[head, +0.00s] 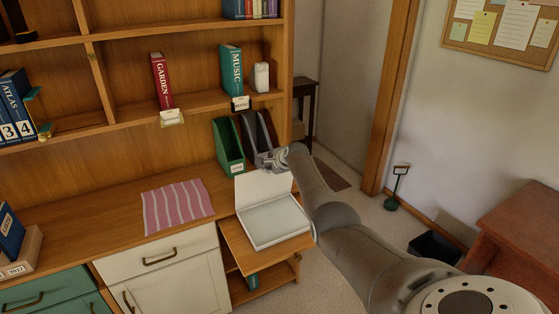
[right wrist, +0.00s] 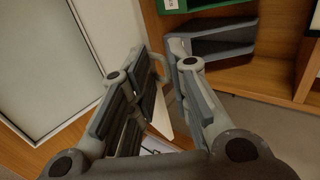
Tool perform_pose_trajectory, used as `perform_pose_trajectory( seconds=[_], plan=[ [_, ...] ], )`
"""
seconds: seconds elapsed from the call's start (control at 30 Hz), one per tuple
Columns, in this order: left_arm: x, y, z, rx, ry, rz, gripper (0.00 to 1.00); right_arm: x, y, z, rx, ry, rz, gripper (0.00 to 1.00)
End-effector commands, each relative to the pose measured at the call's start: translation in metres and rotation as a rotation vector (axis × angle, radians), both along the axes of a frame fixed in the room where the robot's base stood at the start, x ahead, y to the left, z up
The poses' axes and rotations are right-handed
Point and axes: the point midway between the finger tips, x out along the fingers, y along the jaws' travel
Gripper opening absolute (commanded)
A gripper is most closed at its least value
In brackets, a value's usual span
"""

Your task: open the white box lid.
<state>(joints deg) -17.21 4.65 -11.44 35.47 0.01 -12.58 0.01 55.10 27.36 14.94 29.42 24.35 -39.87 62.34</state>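The white box (head: 274,224) sits on a wooden pull-out board at the right end of the desk. Its lid (head: 262,188) stands raised along the back edge, so the pale inside shows. The box's inside also fills the left of the right wrist view (right wrist: 50,55). My right gripper (head: 268,159) is at the top of the raised lid. In the right wrist view its fingers (right wrist: 166,60) are apart, with a white sliver visible between them; I cannot tell whether they touch the lid. My left gripper is out of view.
A green file holder (head: 228,145) and a grey one (head: 258,132) stand just behind the lid, close to my right gripper. A pink striped cloth (head: 177,206) lies left of the box. Shelves with books rise behind the desk.

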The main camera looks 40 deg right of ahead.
Motion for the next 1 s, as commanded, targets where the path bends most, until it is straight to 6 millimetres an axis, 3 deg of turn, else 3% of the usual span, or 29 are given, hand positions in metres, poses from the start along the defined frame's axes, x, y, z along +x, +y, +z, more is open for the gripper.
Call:
perform_pose_trajectory(
  seconds=[0.47, 1.0],
  plan=[
    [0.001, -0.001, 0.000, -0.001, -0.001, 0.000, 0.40, -0.028, 0.008, 0.024, -0.007, -0.006, 0.000, 0.13],
    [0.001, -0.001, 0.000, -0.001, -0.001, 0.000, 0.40, -0.077, 0.021, 0.065, -0.008, -0.009, -0.001, 0.13]
  ],
)
